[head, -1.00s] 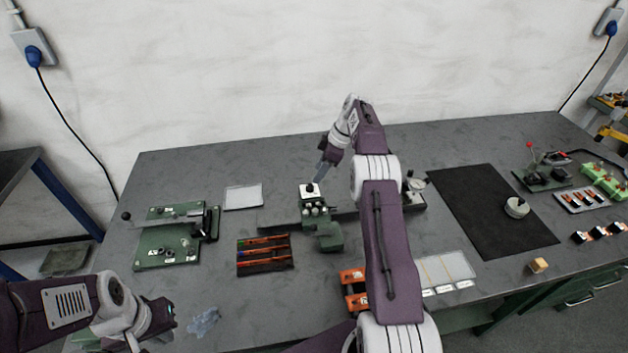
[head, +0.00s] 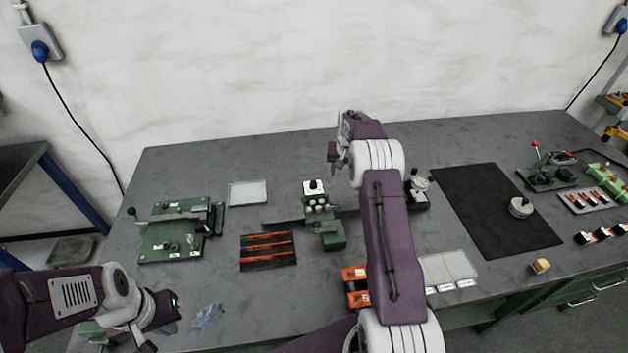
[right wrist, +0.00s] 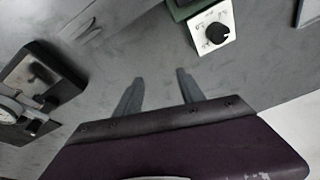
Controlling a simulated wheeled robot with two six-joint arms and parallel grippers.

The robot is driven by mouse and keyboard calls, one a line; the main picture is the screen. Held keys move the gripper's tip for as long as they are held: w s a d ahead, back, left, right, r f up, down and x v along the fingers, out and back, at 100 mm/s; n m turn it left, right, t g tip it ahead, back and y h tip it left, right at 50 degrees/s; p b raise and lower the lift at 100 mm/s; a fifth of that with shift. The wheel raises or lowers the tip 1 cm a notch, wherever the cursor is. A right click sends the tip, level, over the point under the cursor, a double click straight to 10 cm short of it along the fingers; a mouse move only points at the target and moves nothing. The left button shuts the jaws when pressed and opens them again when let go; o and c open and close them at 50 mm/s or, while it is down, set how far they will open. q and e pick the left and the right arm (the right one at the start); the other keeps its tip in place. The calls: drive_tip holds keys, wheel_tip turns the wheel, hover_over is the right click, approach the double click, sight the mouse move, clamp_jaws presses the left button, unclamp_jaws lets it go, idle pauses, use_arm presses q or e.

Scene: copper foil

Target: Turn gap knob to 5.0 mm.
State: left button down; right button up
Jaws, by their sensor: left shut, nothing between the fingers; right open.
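The gap knob (head: 313,185) is a small black knob on a white plate on top of the green roller machine (head: 322,218). In the right wrist view the knob (right wrist: 216,33) shows black on its white marked dial plate (right wrist: 228,17); the scale is too small to read. My right gripper (right wrist: 157,84) is open and empty, apart from the knob. In the head view the right gripper (head: 333,156) is behind and right of the knob, with its fingers largely hidden. My left gripper (head: 167,315) is shut and empty at the table's lower left, far from the knob.
A device with a round gauge (head: 420,183) stands right of the machine, partly behind my right arm. A green lever fixture (head: 160,245) and a dark tray with copper-coloured strips (head: 267,262) are left. A black mat (head: 490,225) lies right.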

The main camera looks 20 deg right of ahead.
sight(313, 183)
drive_tip(key=s+a+r+t+h+p, duration=0.15)
drive_tip(key=a+r, duration=0.45)
drive_tip(key=a, duration=0.6)
drive_tip(key=shift+g, duration=0.25)
drive_tip(key=p+x, duration=0.1)
drive_tip(key=x, duration=0.8)
drive_tip(key=shift+a+p, duration=0.15)
drive_tip(key=shift+p, duration=0.2)
clamp_jaws()
